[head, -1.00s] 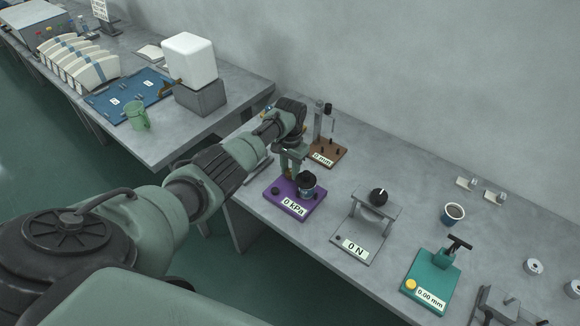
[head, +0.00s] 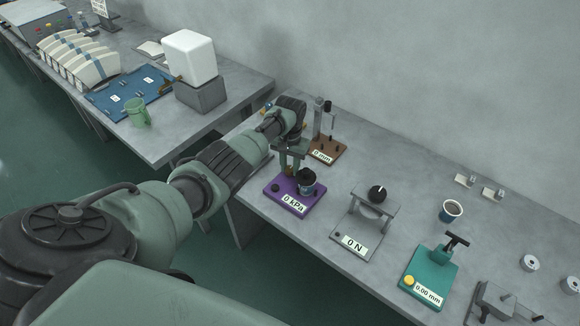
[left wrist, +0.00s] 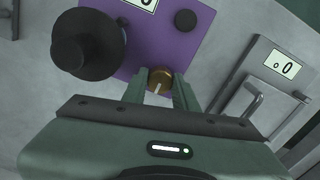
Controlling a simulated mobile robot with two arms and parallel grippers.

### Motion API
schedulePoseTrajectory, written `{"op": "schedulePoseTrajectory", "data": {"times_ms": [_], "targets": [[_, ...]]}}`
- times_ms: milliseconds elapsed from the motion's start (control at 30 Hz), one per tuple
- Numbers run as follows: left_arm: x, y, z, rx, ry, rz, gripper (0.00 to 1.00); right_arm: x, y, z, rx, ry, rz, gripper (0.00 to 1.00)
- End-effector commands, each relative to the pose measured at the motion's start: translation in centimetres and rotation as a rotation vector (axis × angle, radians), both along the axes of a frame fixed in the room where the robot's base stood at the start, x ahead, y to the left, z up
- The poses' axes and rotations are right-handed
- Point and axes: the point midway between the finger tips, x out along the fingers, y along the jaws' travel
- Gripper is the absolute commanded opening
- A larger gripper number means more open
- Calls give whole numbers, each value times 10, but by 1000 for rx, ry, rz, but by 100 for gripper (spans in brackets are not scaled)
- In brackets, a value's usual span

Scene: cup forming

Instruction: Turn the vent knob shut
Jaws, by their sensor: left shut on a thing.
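The purple vent tester (head: 290,190) stands on the grey bench with its label reading 0 kPa. It also fills the upper middle of the left wrist view (left wrist: 165,45). The vent knob (left wrist: 159,80) is a small brass round knob with a pale line on top, at the tester's edge. My left gripper (left wrist: 160,90) is shut on this knob, one finger on each side. In the head view my left gripper (head: 291,166) reaches down at the tester's back edge and largely hides the knob. A black-topped dark cylinder (head: 307,181) stands on the tester. My right gripper is not in view.
A brown 0 mm stand (head: 325,150) is close behind my left gripper. A grey 0 N press (head: 372,212) stands to the right, then a teal gauge (head: 430,272) and a dark cup (head: 451,211). A second bench with a green mug (head: 139,113) is at left.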

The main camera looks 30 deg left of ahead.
Motion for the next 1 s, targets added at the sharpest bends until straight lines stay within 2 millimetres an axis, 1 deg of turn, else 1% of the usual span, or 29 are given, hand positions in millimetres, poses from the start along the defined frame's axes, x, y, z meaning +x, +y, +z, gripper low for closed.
{"op": "schedulePoseTrajectory", "data": {"times_ms": [33,67,100,367,467,567,633,800,900,1000], "targets": [[2,1,2,1,-6,1,37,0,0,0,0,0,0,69],[2,1,2,1,-6,1,45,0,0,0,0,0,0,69],[2,1,2,1,-5,1,50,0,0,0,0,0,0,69],[1,0,1,0,-3,0,50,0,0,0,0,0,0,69],[1,0,5,0,-4,0,50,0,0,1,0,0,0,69],[2,0,17,0,-6,-2,50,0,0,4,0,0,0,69],[1,1,29,1,-6,-2,50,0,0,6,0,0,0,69],[1,1,57,2,-7,-1,50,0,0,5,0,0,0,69],[2,1,69,0,-5,0,50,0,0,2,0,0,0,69],[1,1,76,1,-4,1,50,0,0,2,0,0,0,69]]}}
